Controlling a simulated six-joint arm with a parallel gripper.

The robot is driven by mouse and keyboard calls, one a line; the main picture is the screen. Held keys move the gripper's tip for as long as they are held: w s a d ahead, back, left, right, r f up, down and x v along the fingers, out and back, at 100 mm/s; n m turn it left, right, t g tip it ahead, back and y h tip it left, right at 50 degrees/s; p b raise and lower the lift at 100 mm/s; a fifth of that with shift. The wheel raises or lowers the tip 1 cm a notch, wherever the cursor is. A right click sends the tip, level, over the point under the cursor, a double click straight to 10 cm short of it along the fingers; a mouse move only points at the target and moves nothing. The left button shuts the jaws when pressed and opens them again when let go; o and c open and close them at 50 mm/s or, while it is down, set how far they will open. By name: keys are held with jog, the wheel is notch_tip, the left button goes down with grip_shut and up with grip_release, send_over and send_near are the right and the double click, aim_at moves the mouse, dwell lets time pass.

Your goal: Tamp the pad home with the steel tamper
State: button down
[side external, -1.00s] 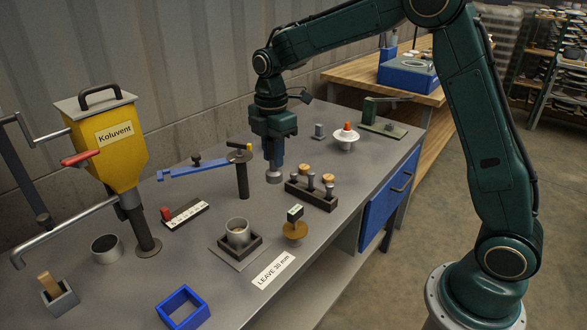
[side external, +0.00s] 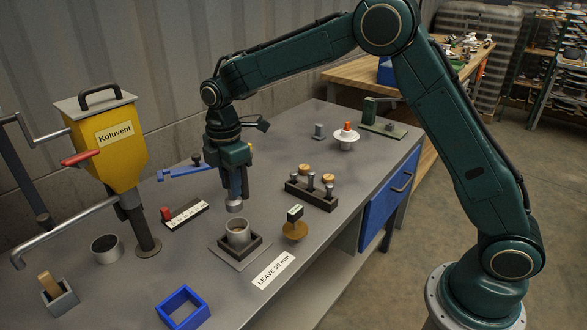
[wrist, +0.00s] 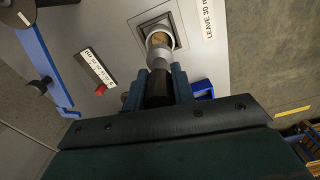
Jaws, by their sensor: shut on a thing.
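My gripper (side external: 234,190) is shut on the steel tamper (side external: 234,206), whose round grey head points down. In the wrist view the tamper (wrist: 158,58) sticks out from between the fingers (wrist: 158,88). The tamper head is just above and slightly behind the pale cup (side external: 237,229), which stands in a dark square holder on a grey plate. The cup also shows in the wrist view (wrist: 159,39), with a brownish surface inside that may be the pad; the tamper head partly hides it. The head looks apart from the cup.
A blue swing arm (side external: 186,172) is behind, a yellow hopper (side external: 105,140) left. A blue square frame (side external: 182,307) and the "LEAVE 30 mm" label (side external: 273,270) lie in front.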

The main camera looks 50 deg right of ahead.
aim_at(235, 211)
jog(key=shift+f, duration=2.95)
jog(key=shift+f, duration=1.45)
dwell(0.9)
jog(key=shift+r, duration=0.15)
jog(key=shift+r, duration=4.5)
